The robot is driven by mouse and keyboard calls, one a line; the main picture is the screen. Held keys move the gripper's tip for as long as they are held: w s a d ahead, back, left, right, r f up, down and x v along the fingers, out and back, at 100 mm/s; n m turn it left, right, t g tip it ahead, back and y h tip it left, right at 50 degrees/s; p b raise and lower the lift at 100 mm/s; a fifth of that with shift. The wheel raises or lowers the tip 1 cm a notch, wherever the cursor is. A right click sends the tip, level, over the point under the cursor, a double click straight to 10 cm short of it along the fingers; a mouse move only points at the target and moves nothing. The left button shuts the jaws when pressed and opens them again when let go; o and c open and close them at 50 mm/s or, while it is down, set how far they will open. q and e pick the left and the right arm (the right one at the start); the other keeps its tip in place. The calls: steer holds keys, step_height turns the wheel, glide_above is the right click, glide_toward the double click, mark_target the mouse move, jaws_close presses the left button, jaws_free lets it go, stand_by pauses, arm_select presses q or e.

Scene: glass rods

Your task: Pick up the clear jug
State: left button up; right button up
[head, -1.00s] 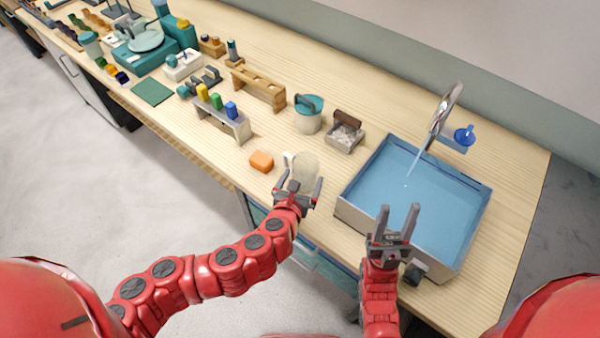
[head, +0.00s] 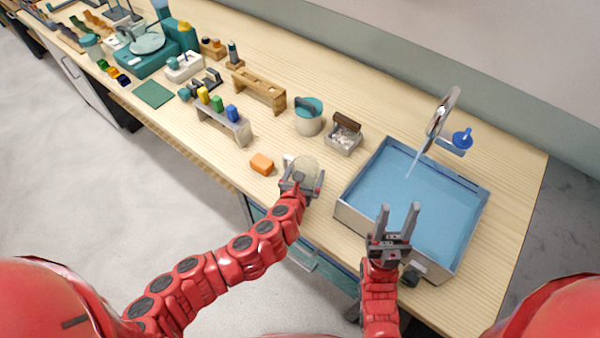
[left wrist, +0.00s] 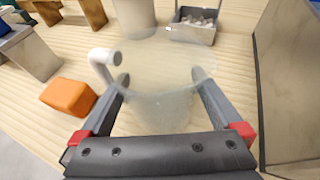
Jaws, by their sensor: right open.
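The clear jug (head: 307,170) stands on the table's front part, left of the sink, with its pale handle toward the left. It fills the middle of the left wrist view (left wrist: 155,80), see-through and faint. My left gripper (head: 303,176) is at the jug, with one finger on each side of its body. I cannot tell whether the fingers press on it. My right gripper (head: 400,212) is open and empty, over the front of the sink, with its fingers pointing away from me.
The blue sink (head: 345,212) with running tap (head: 440,110) is to the right. An orange block (head: 262,164) lies just left of the jug. A lidded pot (head: 308,120) and a grey box (head: 342,140) stand behind. A rack with coloured pieces (head: 228,128) is farther left.

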mark_target(308, 161)
arm_select(q)
steer(key=c, duration=1.3)
steer(key=shift+o, duration=0.2)
steer(key=shift+r, duration=0.1)
steer(key=shift+r, duration=0.45)
step_height(308, 161, up, 2)
steer(key=shift+r+b, duration=0.25)
steer(key=shift+b, duration=0.15)
steer(key=s, duration=0.2)
steer(key=s+a, duration=0.1)
steer(key=s, duration=0.2)
steer(key=s+b, duration=0.1)
steer(key=s, duration=0.2)
steer(key=shift+a+r, duration=0.25)
steer(key=shift+a, duration=0.05)
steer(key=s+a+p, duration=0.1)
steer(key=s+p, duration=0.3)
steer(key=s, duration=0.3)
steer(key=shift+s+a+r+p, duration=0.25)
steer(key=shift+s+r+p, duration=0.1)
steer(key=shift+r, duration=0.1)
